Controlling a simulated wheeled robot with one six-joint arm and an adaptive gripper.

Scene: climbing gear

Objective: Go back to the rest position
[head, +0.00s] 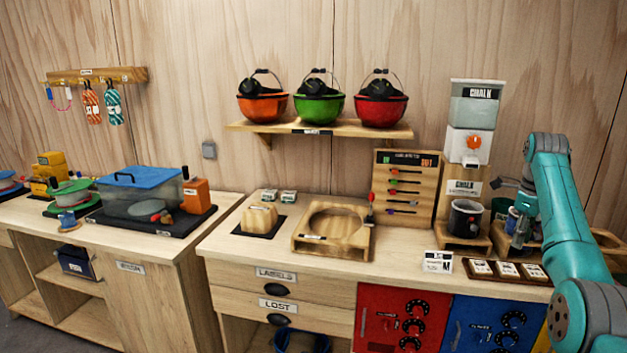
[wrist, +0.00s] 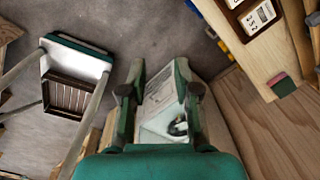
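My gripper (head: 520,232) shows at the right of the head view, at the end of my teal arm, in front of the mugs and above the counter's right part. In the wrist view my gripper (wrist: 160,75) points down, its two fingers apart with a wide gap. A pale panel (wrist: 158,118) with a dark loop-shaped mark shows between the fingers. It seems to lie beyond them, and I see no clear grip on it.
The counter (head: 240,245) holds a wooden tray (head: 300,243), a chalk dispenser (head: 470,130), a black mug (head: 465,218) and a card rack (head: 508,270). Helmets (head: 320,108) sit on a wall shelf. Grey floor (wrist: 150,30) shows below my gripper.

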